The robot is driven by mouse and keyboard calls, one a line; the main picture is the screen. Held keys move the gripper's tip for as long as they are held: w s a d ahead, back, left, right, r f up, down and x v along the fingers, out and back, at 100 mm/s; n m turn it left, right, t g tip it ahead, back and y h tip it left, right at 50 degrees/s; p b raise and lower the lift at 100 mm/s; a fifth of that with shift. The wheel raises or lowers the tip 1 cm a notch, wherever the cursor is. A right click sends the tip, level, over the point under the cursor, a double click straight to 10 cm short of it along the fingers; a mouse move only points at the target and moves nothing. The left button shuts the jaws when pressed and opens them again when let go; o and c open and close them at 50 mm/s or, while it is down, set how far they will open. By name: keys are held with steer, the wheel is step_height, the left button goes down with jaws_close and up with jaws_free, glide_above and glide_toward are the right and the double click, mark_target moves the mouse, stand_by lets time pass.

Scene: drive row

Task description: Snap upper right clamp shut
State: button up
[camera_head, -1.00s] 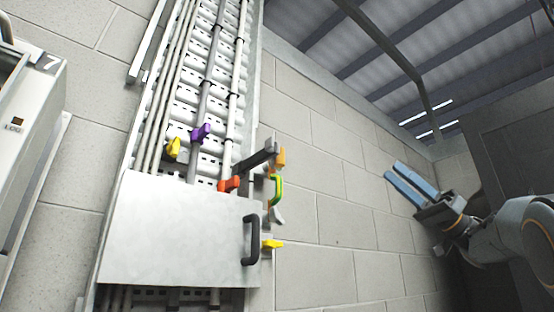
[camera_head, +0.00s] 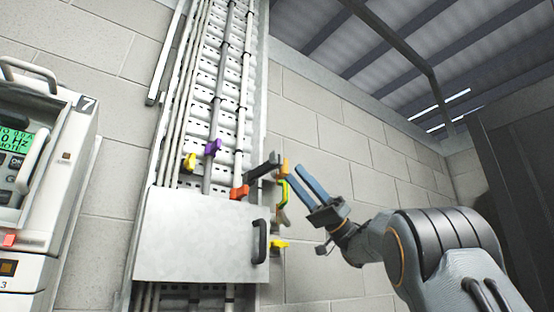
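A grey cover panel (camera_head: 200,238) with a black handle (camera_head: 260,241) lies across the lower part of the vertical cable tray. At the cover's upper right is a clamp with an orange-yellow tip (camera_head: 284,168), next to a dark grey lever (camera_head: 263,167) sticking out to the right. A lower right clamp with a yellow tip (camera_head: 279,245) sits beside the handle. My gripper (camera_head: 292,168) has its two blue fingers apart, with nothing seen between them. Its fingertips appear beside the upper right clamp; I cannot tell if they touch it.
A green and yellow cable loop (camera_head: 284,193) hangs under the upper right clamp. Red (camera_head: 239,192), purple (camera_head: 212,147) and yellow (camera_head: 189,162) pieces sit on the tray above the cover. A cabinet marked 7 (camera_head: 60,150) stands at left. Bare block wall lies right of the tray.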

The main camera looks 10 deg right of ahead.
mark_target(268, 169)
steer(key=p+x, duration=0.2)
steer(key=x, duration=0.4)
steer(key=shift+s+a+r, duration=0.1)
steer(key=shift+a+r, duration=0.05)
steer(key=shift+a, duration=0.15)
jaws_close()
steer(key=shift+d, duration=0.2)
steer(key=shift+a, duration=0.15)
